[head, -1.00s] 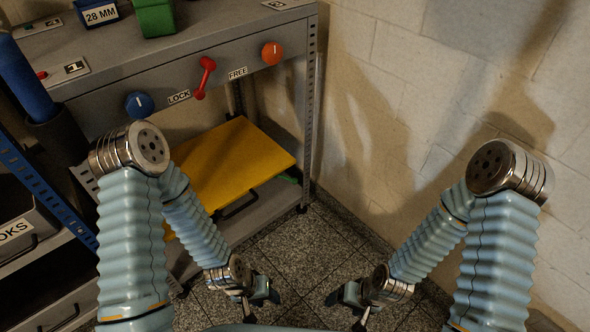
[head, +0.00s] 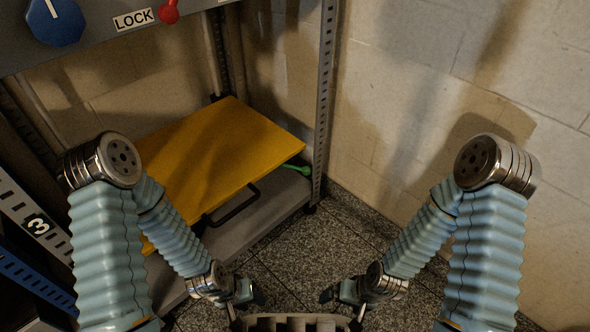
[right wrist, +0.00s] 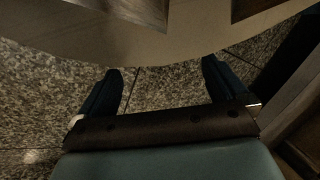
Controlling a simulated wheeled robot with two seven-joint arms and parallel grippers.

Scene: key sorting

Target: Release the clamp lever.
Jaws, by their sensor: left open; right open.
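The red clamp lever (head: 169,10) shows at the top edge of the head view, on the grey panel just right of the LOCK label (head: 133,20). Only its lower part is in view; its upper part is cut off. My left gripper (head: 252,293) is open and empty, low over the floor, well below and right of the lever. My right gripper (head: 335,293) is open and empty, low over the floor, farther right. In the right wrist view its two dark fingers (right wrist: 160,78) stand apart over speckled floor tiles.
A blue knob (head: 55,20) sits on the panel left of LOCK. A perforated post (head: 325,90) stands at the shelf's right. Wall and floor are clear beyond.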

